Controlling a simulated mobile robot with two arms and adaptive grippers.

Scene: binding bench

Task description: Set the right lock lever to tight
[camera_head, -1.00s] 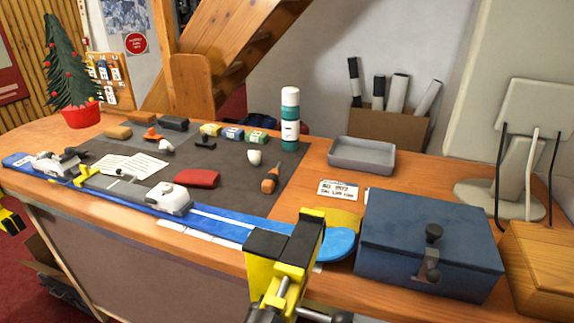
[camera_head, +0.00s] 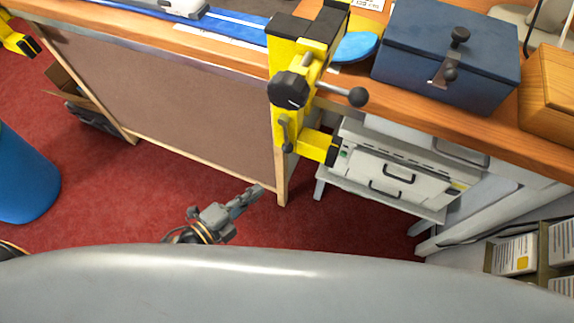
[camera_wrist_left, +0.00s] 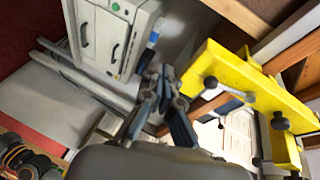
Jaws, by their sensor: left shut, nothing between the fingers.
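The right yellow vise (camera_head: 285,65) is clamped at the bench's front edge. It carries a round black knob (camera_head: 290,90), a bar with a black ball end (camera_head: 357,97) and a small dark lever (camera_head: 286,135) hanging low on its side. I take this small one as the lock lever; its setting cannot be read. My left gripper (camera_head: 255,190) is shut and empty, below and in front of the vise, touching nothing. In the left wrist view its closed fingers (camera_wrist_left: 163,80) are left of the yellow vise (camera_wrist_left: 235,75). My right gripper is not seen.
A blue box (camera_head: 447,50) stands on the bench right of the vise. Below the bench is a white drawer unit (camera_head: 390,175). The left yellow vise (camera_head: 18,40) shows at the left edge. Red floor (camera_head: 120,190) is open before the bench panel.

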